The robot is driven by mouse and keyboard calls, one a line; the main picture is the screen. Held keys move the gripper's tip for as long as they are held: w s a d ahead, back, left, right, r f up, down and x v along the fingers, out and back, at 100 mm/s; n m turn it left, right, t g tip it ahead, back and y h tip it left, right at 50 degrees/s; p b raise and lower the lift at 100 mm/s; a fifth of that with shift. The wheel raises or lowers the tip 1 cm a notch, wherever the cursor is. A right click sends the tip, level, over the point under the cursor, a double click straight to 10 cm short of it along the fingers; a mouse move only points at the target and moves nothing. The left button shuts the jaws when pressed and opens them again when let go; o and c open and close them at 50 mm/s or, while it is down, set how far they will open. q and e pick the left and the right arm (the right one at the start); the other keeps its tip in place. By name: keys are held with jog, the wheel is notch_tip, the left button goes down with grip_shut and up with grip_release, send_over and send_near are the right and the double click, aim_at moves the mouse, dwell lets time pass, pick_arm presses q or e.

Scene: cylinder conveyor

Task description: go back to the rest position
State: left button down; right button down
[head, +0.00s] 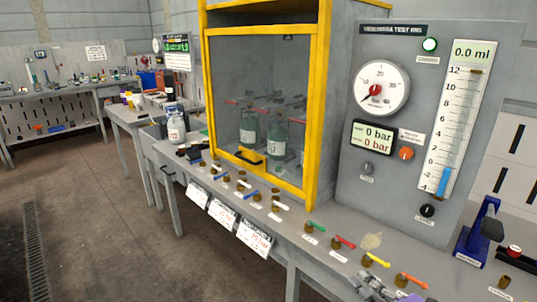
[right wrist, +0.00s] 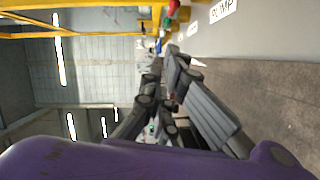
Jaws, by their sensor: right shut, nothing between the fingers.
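My right gripper (head: 370,287) shows at the bottom edge of the head view, at the front edge of the bench below the yellow-handled valve. It is also in the middle of the right wrist view (right wrist: 163,75), with its dark fingers together and nothing between them. Part of it is cut off by the frame in the head view. My left gripper is in neither view. The grey bench (head: 325,250) carries a row of small valves with coloured handles, among them a green one (head: 314,226), a red one (head: 344,241), a yellow one (head: 375,260) and an orange one (head: 411,280).
A yellow-framed cabinet (head: 323,95) with gas bottles behind its glass stands on the bench. Right of it is a grey test panel (head: 350,190) with a gauge reading near zero. The floor (head: 100,220) at left is clear.

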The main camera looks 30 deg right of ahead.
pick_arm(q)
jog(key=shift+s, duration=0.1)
